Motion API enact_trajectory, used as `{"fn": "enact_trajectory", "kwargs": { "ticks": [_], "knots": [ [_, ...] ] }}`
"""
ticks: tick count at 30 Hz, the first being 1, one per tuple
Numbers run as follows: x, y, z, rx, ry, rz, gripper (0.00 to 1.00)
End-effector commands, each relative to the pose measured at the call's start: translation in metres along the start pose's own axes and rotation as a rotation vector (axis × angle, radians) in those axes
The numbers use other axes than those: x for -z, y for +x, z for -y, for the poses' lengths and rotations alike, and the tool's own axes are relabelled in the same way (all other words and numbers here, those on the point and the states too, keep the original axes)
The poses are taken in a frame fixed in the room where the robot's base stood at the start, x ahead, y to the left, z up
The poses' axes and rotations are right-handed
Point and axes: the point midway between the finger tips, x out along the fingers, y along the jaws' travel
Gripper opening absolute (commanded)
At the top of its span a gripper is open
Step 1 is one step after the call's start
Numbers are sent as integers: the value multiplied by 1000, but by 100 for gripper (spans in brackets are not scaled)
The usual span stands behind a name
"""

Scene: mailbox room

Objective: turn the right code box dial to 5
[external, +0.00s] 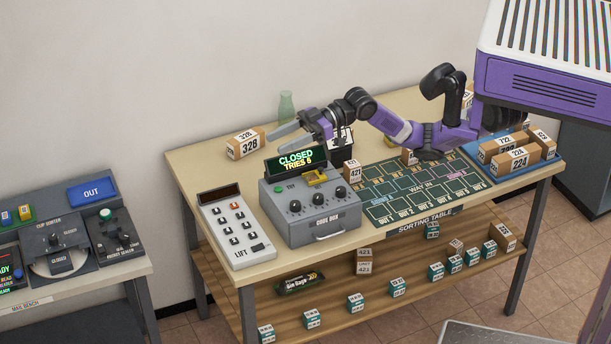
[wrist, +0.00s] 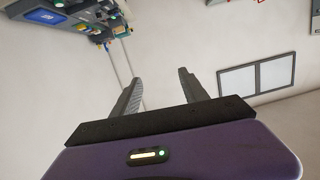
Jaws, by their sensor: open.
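The grey code box (external: 310,228) stands on the sorting table, with a display (external: 295,160) on top reading "CLOSED TRIES 6". Three black dials sit in a row on its sloped front; the right dial (external: 341,192) is nearest the table's middle. The dials' settings are too small to read. My gripper (external: 277,138) is open and empty, behind and above the display, clear of the dials.
A lift keypad (external: 236,228) lies left of the code box. A box marked 328 (external: 246,144) and a green bottle (external: 286,108) stand behind. A small box marked 421 (external: 351,174) stands close to the code box's right. A dark card mat (external: 415,190) lies further right.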

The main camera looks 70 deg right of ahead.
Motion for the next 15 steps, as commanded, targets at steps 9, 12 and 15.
{"fn": "enact_trajectory", "kwargs": {
  "ticks": [9, 12, 15],
  "knots": [
    [-116, -42, -37, -20, -92, 666, 52],
    [-154, -77, -51, -44, -87, 890, 52],
    [-185, -110, -55, -54, -67, 1086, 52]
  ]
}}
